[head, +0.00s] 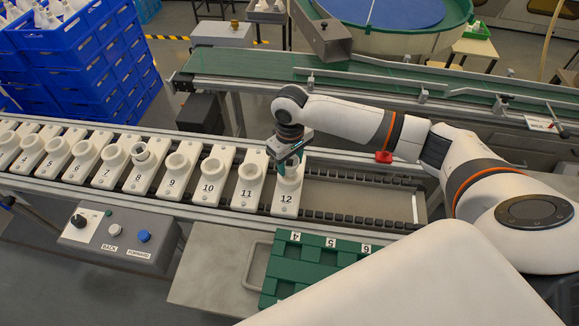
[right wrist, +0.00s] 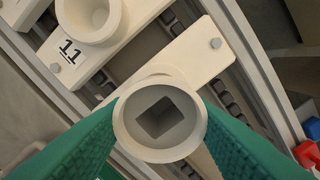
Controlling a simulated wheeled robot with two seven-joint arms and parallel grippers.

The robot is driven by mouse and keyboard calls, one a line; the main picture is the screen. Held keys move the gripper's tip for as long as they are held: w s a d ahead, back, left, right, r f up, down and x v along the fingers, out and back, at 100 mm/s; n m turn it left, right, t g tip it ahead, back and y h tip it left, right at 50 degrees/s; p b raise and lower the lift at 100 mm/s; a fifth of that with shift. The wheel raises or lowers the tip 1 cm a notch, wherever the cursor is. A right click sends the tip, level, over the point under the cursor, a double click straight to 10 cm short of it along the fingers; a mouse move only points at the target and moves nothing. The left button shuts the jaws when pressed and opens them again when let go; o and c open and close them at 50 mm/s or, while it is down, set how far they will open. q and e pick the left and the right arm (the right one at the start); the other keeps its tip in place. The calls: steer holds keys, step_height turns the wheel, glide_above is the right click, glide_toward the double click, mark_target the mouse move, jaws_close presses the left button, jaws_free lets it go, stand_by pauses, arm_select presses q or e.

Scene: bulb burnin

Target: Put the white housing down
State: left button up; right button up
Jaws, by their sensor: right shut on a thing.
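The white housing (right wrist: 133,133) is a round white cup with a square opening in its floor. My right gripper (right wrist: 160,122) is shut on it, with a green finger on either side. In the head view the right gripper (head: 291,158) points down at the carrier plate numbered 12 (head: 286,202), the rightmost of the row. In the right wrist view the housing overlaps the round socket of that plate. I cannot tell whether it touches the socket. The left gripper is not in view.
Numbered white carriers, including 11 (head: 246,195), stand close on the left along the conveyor (head: 350,197). The conveyor is empty right of plate 12. A green tray (head: 318,262) and a control box (head: 115,236) are in front. Blue crates (head: 85,60) are at the back left.

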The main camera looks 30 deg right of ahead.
steer(key=shift+f, duration=1.45)
steer(key=shift+f, duration=0.1)
steer(key=o, duration=0.9)
steer(key=shift+o, duration=0.2)
step_height(320, 180, up, 12)
